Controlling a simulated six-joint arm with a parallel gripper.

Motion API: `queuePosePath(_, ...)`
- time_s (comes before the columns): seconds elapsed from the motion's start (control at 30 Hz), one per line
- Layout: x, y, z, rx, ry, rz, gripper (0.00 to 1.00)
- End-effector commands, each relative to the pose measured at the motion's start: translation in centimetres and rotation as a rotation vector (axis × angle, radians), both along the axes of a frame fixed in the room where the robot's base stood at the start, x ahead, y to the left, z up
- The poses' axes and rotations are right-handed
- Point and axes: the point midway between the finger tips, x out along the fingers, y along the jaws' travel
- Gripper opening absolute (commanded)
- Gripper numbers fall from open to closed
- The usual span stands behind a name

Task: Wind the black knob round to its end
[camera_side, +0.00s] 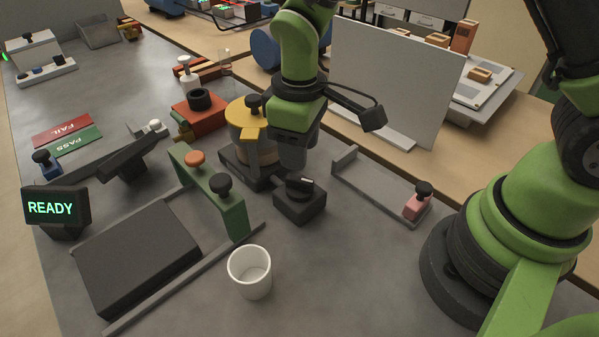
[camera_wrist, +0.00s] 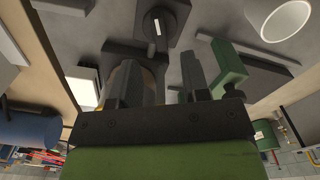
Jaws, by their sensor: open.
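The black knob (camera_side: 300,186) sits on top of a dark square box on the grey table. In the wrist view the knob (camera_wrist: 158,23) is at the top middle, with a white mark on its face. My gripper (camera_side: 293,163) points down, behind and above the box in the side view, and is apart from the knob. In the wrist view the two fingers of my gripper (camera_wrist: 160,78) are spread with nothing seen between them. The fingertips are partly hard to make out in the side view.
A yellow-topped machine (camera_side: 250,125) stands close left of my gripper. A green bracket (camera_side: 232,212) with knobs and a white cup (camera_side: 249,271) are in front. A grey rail with a pink block (camera_side: 417,205) lies right, before a white panel (camera_side: 391,85). A screen (camera_side: 54,207) reads READY.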

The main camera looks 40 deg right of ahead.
Motion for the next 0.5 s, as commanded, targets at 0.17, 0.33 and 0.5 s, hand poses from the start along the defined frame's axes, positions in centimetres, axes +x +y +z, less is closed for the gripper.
queuePosePath(0.17, -0.1, 0.0, -3.5, -0.002, 0.006, -0.002, 0.43)
queuePosePath(0.33, 0.0, 0.0, -5.5, 0.000, 0.002, -0.002, 0.43)
queuePosePath(0.5, 0.0, 0.0, -6.2, 0.001, 0.000, -0.003, 0.43)
